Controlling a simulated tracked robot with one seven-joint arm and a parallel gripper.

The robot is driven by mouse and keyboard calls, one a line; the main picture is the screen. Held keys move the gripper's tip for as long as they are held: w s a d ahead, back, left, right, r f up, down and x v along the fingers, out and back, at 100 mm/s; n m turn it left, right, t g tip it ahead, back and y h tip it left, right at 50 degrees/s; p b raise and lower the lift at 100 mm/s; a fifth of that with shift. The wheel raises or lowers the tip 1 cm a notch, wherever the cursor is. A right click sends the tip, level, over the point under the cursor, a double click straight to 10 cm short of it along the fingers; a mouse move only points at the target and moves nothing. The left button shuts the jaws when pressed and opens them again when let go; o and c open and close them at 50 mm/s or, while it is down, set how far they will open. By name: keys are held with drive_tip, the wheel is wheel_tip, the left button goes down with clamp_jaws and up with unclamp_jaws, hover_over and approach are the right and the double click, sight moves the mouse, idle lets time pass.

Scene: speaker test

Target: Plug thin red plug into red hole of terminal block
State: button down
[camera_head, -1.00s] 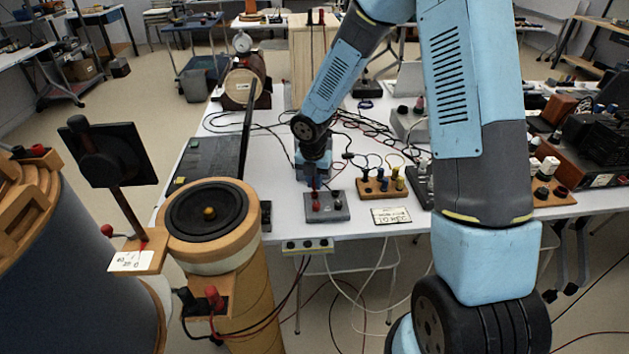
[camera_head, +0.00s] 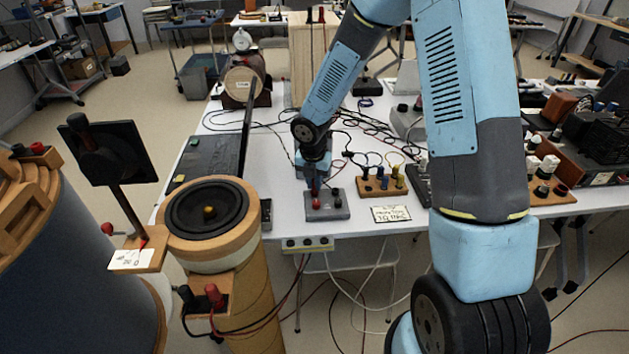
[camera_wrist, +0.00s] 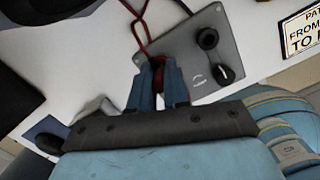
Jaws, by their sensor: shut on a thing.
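The grey terminal block (camera_head: 327,207) lies near the front edge of the white table. In the wrist view it (camera_wrist: 192,38) shows a black socket (camera_wrist: 207,38) and a black knob. My gripper (camera_head: 315,178) is over the block's left part, pointing down. In the wrist view, my gripper (camera_wrist: 158,85) is shut on the thin red plug (camera_wrist: 156,63), which has a red cable leading up and away. The red hole is hidden by the fingers and plug in the wrist view. I cannot tell whether the plug tip is in the hole.
A wooden block with blue and yellow plugs (camera_head: 381,186) stands right of the terminal block. A paper label (camera_head: 391,214) lies in front of it. A power strip (camera_head: 308,245) hangs at the table edge. The round speaker (camera_head: 208,212) stands left. Loose cables lie behind.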

drive_tip(key=shift+f, duration=0.25)
drive_tip(key=c, duration=1)
unclamp_jaws()
drive_tip(key=shift+r, duration=0.1)
drive_tip(key=shift+r, duration=3.65)
drive_tip(key=s+d+r+m+t, duration=0.1)
drive_tip(key=s+d+r+m, duration=0.25)
drive_tip(key=r+m, duration=0.2)
drive_tip(key=s+d+r+m+h, duration=0.1)
drive_tip(key=s+d+r+m, duration=0.3)
drive_tip(key=r, duration=0.3)
drive_tip(key=s+d+r+m+t, duration=0.1)
drive_tip(key=s+d+r+m, duration=0.1)
drive_tip(key=d+r+m, duration=0.3)
drive_tip(key=s+d+r+m, duration=0.1)
drive_tip(key=s+r+m, duration=0.2)
drive_tip(key=s+m, duration=0.2)
drive_tip(key=s+d+r+m+t+y, duration=0.1)
drive_tip(key=s+d+r+m, duration=0.1)
drive_tip(key=s+r+m, duration=0.2)
drive_tip(key=s+d+r+m+t, duration=0.1)
drive_tip(key=s+r+m, duration=0.2)
drive_tip(key=s+m, duration=0.5)
drive_tip(key=shift+s+d+r+y, duration=0.15)
drive_tip(key=shift+r+y, duration=0.15)
